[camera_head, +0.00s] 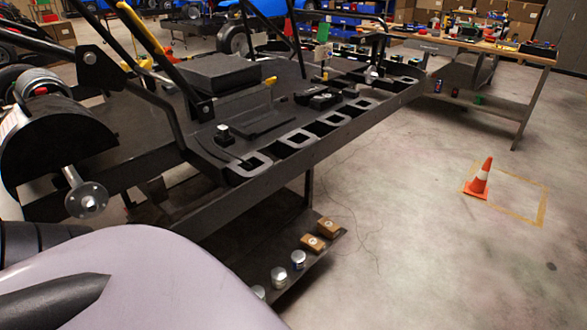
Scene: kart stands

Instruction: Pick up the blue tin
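No tin that is clearly blue stands out. Several pale, silvery tins stand on the low shelf (325,256) under the kart stand, among them a near tin (278,278) and a farther tin (298,260). Their side colour is too small to tell. Neither of my grippers shows in the head view.
Small brown boxes (328,227) sit beside the tins. The kart frame (315,155) overhangs the low shelf. An orange cone (480,180) stands in a taped square at right. The cluttered workbench (480,47) is at the back. The concrete floor between is mostly clear.

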